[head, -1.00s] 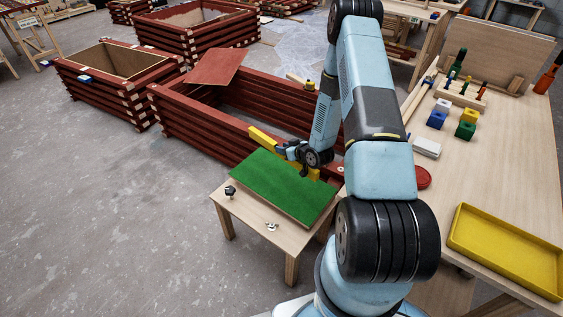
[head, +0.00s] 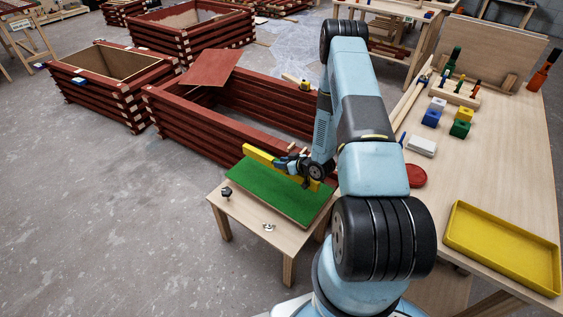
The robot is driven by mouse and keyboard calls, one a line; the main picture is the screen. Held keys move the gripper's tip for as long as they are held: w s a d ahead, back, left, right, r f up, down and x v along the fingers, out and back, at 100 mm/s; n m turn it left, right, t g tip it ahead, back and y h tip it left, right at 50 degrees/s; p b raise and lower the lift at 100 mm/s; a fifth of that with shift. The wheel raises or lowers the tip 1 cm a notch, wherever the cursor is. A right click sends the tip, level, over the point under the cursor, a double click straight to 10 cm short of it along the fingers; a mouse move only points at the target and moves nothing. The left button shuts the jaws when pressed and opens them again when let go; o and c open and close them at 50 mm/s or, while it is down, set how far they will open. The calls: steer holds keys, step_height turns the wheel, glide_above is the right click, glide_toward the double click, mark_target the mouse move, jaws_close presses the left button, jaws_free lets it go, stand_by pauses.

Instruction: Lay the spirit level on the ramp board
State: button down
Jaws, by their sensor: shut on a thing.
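The spirit level is a long yellow bar (head: 262,156), and it lies across the back edge of the green board in the picture. The ramp board (head: 270,193) has a green top and rests on a small wooden table. My gripper (head: 300,168) is shut on the spirit level near its middle. The jaws hide part of the bar. The level is at or just above the board's far side; I cannot tell whether they touch.
A black knob (head: 227,191) and a small metal wing nut (head: 269,227) lie on the small table (head: 247,226). A red batten frame (head: 190,125) stands close behind. The workbench at right holds a yellow tray (head: 500,250), a red disc (head: 415,175) and coloured blocks.

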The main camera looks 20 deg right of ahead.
mark_target(283, 173)
steer(key=shift+f, duration=2.95)
steer(key=shift+f, duration=0.35)
steer(key=c, duration=0.7)
jaws_free()
steer(key=shift+s+d, duration=0.1)
steer(key=shift+v, duration=3.6)
